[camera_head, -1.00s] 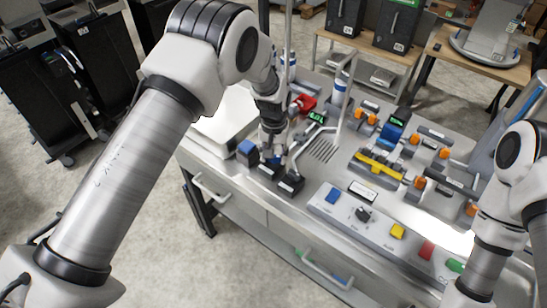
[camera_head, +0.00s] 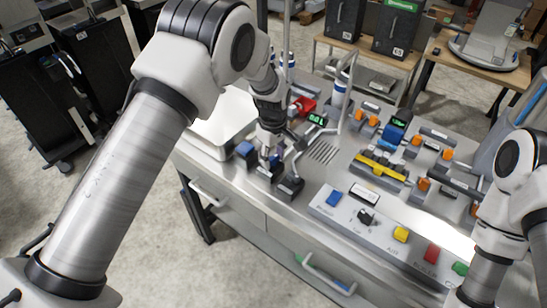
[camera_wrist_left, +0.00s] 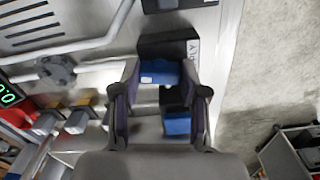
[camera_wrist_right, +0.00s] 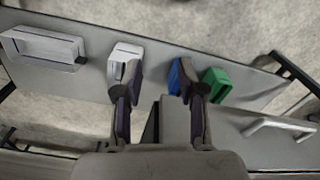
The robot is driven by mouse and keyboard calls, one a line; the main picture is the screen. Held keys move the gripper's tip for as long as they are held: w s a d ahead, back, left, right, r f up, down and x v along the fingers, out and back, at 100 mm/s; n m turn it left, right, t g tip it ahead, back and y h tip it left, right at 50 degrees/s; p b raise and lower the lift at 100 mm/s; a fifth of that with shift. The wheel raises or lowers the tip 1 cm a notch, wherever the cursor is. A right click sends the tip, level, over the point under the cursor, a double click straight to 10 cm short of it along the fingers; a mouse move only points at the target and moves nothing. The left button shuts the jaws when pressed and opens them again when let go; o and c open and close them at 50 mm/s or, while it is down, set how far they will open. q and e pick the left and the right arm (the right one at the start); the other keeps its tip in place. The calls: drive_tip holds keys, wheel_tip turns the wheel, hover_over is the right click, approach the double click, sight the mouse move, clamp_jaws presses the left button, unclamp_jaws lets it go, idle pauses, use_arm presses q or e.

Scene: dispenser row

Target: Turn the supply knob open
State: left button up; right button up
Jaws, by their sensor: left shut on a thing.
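A blue knob (camera_wrist_left: 160,72) sits on a black block (camera_wrist_left: 168,45) with a pale label that I cannot fully read. It looks like the supply knob, but I cannot confirm this. My left gripper (camera_wrist_left: 158,85) is shut on this blue knob, one finger on each side. In the head view the left gripper (camera_head: 270,155) is down at the row of black blocks on the bench's near left edge and hides part of it. My right gripper (camera_wrist_right: 155,75) is open, with nothing between its fingers; in the head view its fingertips are out of frame.
Another blue part (camera_wrist_left: 177,122) is beside the held knob. A black block (camera_head: 290,187) stands to the right of the gripper. A green display (camera_head: 316,119), a bent metal pipe (camera_head: 345,100) and a sloped button panel (camera_head: 345,215) are near. Coloured valves (camera_head: 380,168) stand further right.

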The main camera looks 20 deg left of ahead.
sight(272, 157)
use_arm(q)
drive_tip(key=shift+s+f+n, duration=0.1)
drive_tip(key=shift+f+n, duration=0.05)
drive_tip(key=shift+n, duration=0.95)
drive_tip(key=o, duration=1.1)
drive_tip(key=shift+a, duration=0.1)
drive_tip(key=shift+o, duration=0.2)
drive_tip(key=shift+a+f, duration=0.1)
wheel_tip(272, 157, up, 12)
drive_tip(key=shift+w, duration=0.2)
